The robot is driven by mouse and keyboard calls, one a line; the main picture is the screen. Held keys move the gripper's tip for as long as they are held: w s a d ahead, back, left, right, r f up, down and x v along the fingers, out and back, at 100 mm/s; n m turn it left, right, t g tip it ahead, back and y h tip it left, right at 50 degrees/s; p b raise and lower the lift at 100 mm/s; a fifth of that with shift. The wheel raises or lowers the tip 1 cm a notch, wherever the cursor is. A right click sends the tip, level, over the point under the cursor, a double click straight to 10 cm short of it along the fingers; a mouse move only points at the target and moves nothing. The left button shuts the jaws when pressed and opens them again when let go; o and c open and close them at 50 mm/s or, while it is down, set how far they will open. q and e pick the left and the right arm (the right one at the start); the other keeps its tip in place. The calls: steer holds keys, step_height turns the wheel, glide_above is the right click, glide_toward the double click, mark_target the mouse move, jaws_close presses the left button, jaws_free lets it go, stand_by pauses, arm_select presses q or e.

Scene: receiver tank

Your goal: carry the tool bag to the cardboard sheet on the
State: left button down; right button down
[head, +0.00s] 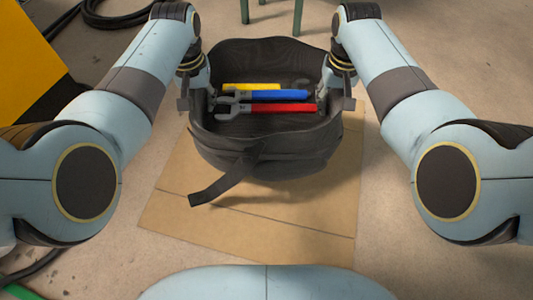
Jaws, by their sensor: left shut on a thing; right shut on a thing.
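The black tool bag (265,160) is open at the top and roughly level in the middle of the head view. Tools with yellow, blue and red handles lie inside it. My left gripper (197,98) is shut on the bag's left rim. My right gripper (338,95) is shut on its right rim. The fingertips are partly hidden by the rim and wrists. The cardboard sheet (250,225) lies flat on the floor beneath and in front of the bag. A strap hangs from the bag's front over it. I cannot tell whether the bag's base touches the sheet.
A yellow object (22,60) stands at the left edge, with black cable (115,17) on the floor behind it. Green legs (297,15) stand behind the bag. The floor right of the sheet looks clear.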

stand_by(0.3)
